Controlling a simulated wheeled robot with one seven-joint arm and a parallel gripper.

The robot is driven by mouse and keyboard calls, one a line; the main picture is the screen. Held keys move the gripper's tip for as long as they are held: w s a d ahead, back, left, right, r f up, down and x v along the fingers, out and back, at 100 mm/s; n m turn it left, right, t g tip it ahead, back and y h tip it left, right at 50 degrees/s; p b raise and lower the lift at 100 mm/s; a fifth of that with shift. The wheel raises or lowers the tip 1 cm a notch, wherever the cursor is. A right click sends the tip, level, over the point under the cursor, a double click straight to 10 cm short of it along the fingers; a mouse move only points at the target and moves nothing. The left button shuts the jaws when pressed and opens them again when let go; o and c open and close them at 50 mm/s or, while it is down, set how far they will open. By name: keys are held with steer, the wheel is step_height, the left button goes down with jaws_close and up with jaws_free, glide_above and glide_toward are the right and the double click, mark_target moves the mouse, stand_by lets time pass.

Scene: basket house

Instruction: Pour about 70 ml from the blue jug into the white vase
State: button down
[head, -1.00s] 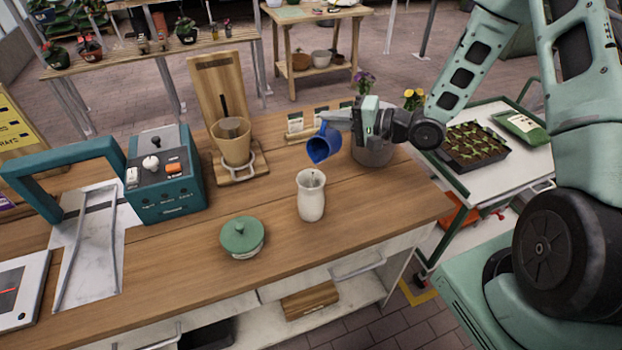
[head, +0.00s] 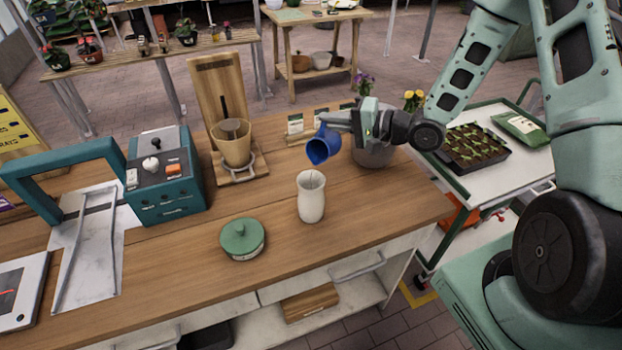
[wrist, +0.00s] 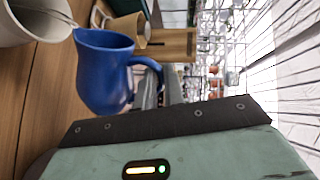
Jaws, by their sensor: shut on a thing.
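The blue jug (head: 325,146) is tilted in the air above the white vase (head: 311,202), its mouth towards the vase. My gripper (head: 341,118) is shut on the jug's handle, on its right side. The vase stands upright on the wooden counter. In the wrist view the jug (wrist: 104,72) is close, with my gripper's fingers (wrist: 158,88) at its handle. There a thin pale stream runs from the jug's lip into the vase (wrist: 22,28). The liquid level inside the vase cannot be made out.
A wooden stand (head: 215,100) with a tan cup (head: 233,147) and a teal machine (head: 163,185) are further left. A grey pot (head: 372,153) stands behind, under my gripper. The counter right of the vase is clear.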

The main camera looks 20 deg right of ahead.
steer(key=d+m+p, duration=0.1)
steer(key=w+f+m+p, duration=0.1)
steer(key=shift+w+d+p, duration=0.25)
steer(key=shift+d+p, duration=0.05)
steer(key=shift+d, duration=0.05)
steer(key=shift+w+d+f+m+y, duration=0.1)
steer(key=shift+w+f+m+y, duration=0.05)
steer(key=shift+f+m+y, duration=0.3)
steer(key=shift+w+d+f+m+g, duration=0.15)
steer(key=shift+w+d+f+m, duration=0.05)
steer(key=shift+f+m, duration=0.2)
steer(key=shift+w+d+f+m+g, duration=0.15)
steer(key=shift+d+f+m, duration=0.05)
steer(key=shift+f+m, duration=0.15)
steer(key=shift+w+d+r+m+y+p, duration=0.3)
steer(key=shift+r+m+p, duration=0.3)
steer(key=shift+p, duration=0.45)
steer(key=shift+d, duration=0.1)
steer(key=shift+w, duration=0.1)
